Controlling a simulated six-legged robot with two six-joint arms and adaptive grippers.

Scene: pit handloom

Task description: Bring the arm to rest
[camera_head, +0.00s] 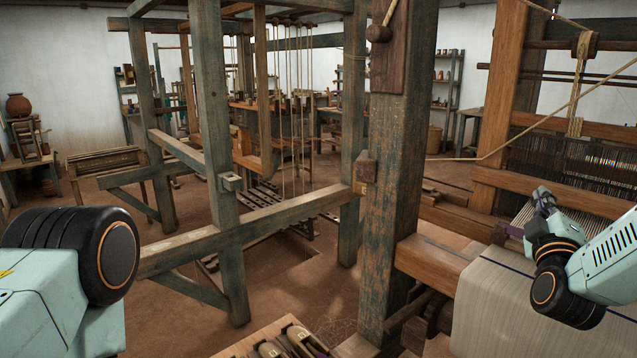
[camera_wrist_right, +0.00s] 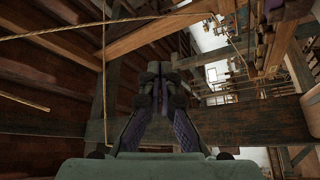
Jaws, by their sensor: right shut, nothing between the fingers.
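My right arm comes in from the right in the head view, bent over the cloth on the loom. My right gripper (camera_head: 512,231) is small there and partly hidden behind my wrist, just past the cloth roll. In the right wrist view my right gripper (camera_wrist_right: 158,72) points away from the camera, with its fingers together and nothing between them. My left arm shows only as a large joint at the lower left of the head view. My left gripper is out of view.
A blue-worn post (camera_head: 403,160) stands left of my right arm. Pale cloth (camera_head: 500,300) covers the roll beneath it. A rope (camera_head: 520,140) slants to the post, and warp threads (camera_head: 585,165) stretch behind.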

